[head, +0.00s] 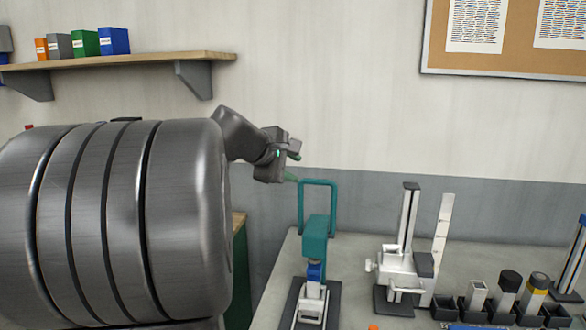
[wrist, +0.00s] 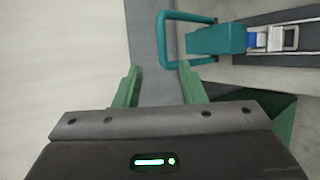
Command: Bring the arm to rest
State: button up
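My gripper (wrist: 158,82) shows in the wrist view with two green fingers apart and nothing between them. In the head view my gripper (head: 296,168) hangs in the air beside the wall, above and left of the teal-handled press (head: 315,240). The press also shows at the upper right of the wrist view (wrist: 216,40), its loop handle beyond the fingertips. I see no contact between the fingers and the press. Part of my arm is a large grey cylinder filling the left of the head view.
A grey worktable (head: 350,250) holds a height gauge stand (head: 404,262), a white scale plate (head: 441,240) and a black rack (head: 472,312) with several small cylinders and blocks. A wooden shelf (head: 130,62) with coloured boxes (head: 114,41) is on the wall. A corkboard (head: 480,62) hangs at upper right.

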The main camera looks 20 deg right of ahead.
aim_at(316, 181)
jog(key=p+x, duration=0.2)
jog(key=x, duration=1.2)
jog(key=shift+s, duration=0.1)
jog(key=shift+a+f, duration=0.1)
jog(key=shift+a, duration=0.05)
